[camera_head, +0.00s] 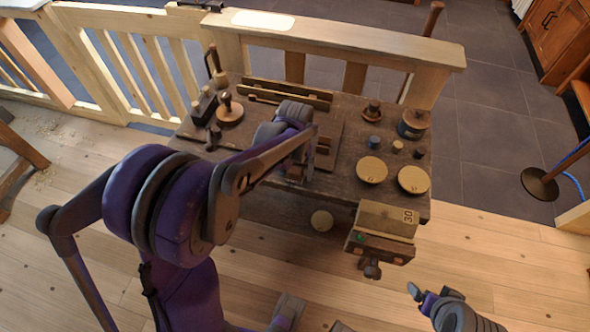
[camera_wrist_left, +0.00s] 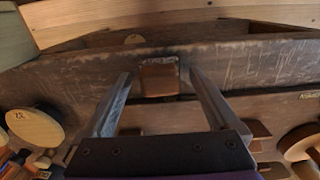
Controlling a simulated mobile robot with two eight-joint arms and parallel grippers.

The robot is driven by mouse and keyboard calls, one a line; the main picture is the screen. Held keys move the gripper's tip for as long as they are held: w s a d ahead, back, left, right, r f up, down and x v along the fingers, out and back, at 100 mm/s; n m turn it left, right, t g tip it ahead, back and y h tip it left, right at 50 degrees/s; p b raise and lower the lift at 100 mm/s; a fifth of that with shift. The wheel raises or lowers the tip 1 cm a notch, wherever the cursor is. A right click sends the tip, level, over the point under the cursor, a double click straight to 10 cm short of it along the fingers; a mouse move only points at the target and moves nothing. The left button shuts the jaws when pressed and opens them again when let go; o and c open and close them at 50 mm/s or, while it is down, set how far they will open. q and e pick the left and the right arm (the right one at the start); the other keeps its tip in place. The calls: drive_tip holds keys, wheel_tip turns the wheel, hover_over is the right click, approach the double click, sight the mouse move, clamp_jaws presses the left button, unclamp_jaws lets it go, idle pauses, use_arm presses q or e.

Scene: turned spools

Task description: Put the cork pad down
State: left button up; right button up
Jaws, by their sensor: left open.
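A small brown block (camera_wrist_left: 160,78), which looks like the cork pad, sits on the dark workbench (camera_wrist_left: 70,85) near its front edge in the left wrist view. My left gripper (camera_wrist_left: 159,85) is open, with one finger on each side of the block and visible gaps. In the head view my left gripper (camera_head: 297,172) is low over the middle of the bench, and my own arm partly hides the area. My right gripper (camera_head: 420,294) is at the lower right, away from the bench; its jaw opening is unclear.
Two round pale discs (camera_head: 372,170) (camera_head: 413,180) lie on the bench's right side. A vise (camera_head: 380,235) marked 30 juts from the front. A dark jar (camera_head: 413,124) and spools stand at the back right. A wooden-knobbed tool (camera_head: 229,108) stands at the left. A railing (camera_head: 340,38) runs behind.

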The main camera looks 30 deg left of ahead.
sight(295, 170)
use_arm(q)
drive_tip(key=shift+r, duration=0.25)
wheel_tip(295, 170, up, 11)
drive_tip(key=p, duration=0.2)
drive_tip(key=s+d+f+m+t, duration=0.1)
drive_tip(key=s+d+t, duration=0.1)
drive_tip(key=s, duration=0.6)
drive_tip(key=s+d+f+m+t, duration=0.1)
drive_tip(key=s+d+f+t, duration=0.1)
drive_tip(key=s, duration=0.7)
drive_tip(key=d+t, duration=0.1)
drive_tip(key=d, duration=0.1)
drive_tip(key=shift+d+m, duration=0.4)
drive_tip(key=shift+w, duration=0.1)
